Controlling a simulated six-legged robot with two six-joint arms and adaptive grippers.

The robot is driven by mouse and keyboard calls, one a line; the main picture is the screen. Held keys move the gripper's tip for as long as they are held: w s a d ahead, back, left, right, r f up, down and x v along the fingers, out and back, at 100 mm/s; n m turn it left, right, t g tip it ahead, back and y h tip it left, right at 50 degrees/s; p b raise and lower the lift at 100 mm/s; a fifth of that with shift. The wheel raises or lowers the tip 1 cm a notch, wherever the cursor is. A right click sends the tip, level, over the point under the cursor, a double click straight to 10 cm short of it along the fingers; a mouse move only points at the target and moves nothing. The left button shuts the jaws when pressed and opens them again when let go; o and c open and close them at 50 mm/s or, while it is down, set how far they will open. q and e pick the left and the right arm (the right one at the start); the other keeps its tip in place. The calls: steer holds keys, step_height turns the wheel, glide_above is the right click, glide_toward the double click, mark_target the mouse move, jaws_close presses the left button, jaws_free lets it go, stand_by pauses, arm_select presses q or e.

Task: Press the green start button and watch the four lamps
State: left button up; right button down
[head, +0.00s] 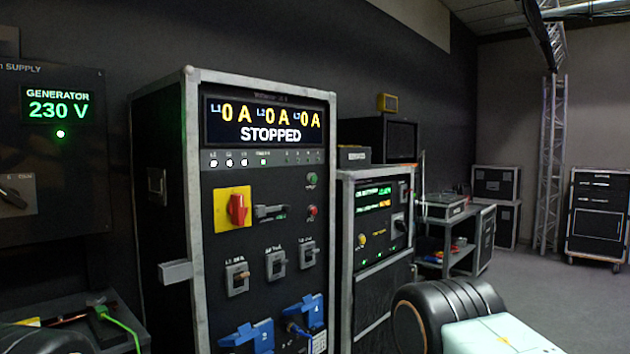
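The green start button (311,180) sits on the right side of the black rack panel (220,185), above a red button (312,211). The rack's display (264,122) reads 0 A for L1, L2 and L3, and STOPPED. I cannot tell which are the task's four lamps. Part of my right arm shows at the lower right. Neither gripper is in view.
A red rotary switch (237,208) on a yellow plate and blue connectors (248,338) are on the same panel. A handle (175,271) juts from the rack's left side. The generator panel (58,110) reads 230 V.

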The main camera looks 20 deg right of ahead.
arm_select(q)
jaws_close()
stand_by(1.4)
